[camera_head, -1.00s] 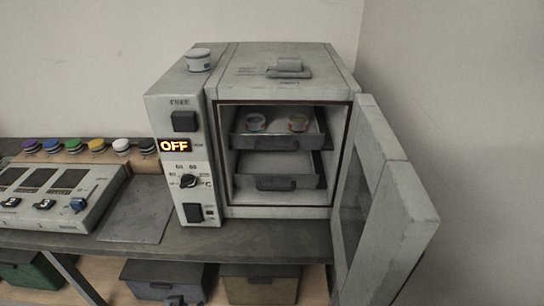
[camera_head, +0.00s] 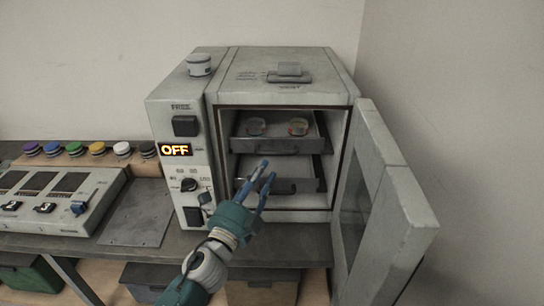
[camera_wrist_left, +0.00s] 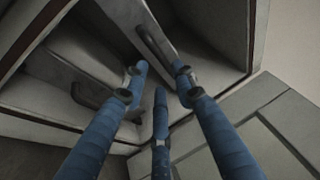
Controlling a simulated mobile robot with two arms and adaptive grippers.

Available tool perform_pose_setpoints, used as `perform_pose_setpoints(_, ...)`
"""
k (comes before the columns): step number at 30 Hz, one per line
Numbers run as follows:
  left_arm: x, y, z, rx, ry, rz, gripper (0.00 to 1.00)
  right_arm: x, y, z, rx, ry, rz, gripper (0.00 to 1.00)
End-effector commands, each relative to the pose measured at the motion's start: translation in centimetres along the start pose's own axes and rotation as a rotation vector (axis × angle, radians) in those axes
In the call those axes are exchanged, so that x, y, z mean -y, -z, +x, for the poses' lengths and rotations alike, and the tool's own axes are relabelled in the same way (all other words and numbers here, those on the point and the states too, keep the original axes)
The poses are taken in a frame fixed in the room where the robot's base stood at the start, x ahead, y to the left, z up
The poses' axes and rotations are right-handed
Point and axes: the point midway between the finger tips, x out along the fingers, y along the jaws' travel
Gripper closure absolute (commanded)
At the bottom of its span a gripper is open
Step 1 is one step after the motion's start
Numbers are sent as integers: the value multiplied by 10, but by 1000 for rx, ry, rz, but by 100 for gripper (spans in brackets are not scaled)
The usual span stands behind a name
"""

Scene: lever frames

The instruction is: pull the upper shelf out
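The upper shelf (camera_head: 248,146) is a dark metal tray with a bar handle (camera_head: 284,150), inside the open oven (camera_head: 285,90). My right gripper is not in view.
The oven door (camera_head: 385,200) stands open on the right. A control panel (camera_head: 183,150) reading OFF is left of the opening. A console (camera_head: 60,195) and coloured jars (camera_head: 75,148) are on the bench at left. Boxes (camera_head: 262,290) sit underneath.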

Motion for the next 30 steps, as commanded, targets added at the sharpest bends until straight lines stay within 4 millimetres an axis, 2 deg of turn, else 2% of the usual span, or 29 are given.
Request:
perform_pose_setpoints(3,2,0,26,2,1,-2,73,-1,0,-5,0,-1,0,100)
perform_pose_setpoints(10,0,0,58,2,0,-2,73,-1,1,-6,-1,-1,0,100)
perform_pose_setpoints(15,0,0,67,1,-1,-3,73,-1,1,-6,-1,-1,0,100)
perform_pose_setpoints(23,0,0,68,1,-1,-3,73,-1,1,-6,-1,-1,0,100)
perform_pose_setpoints(27,0,0,68,2,-1,-3,100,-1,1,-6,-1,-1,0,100)
perform_pose_setpoints(30,0,0,68,2,-1,-4,100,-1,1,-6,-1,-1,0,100)
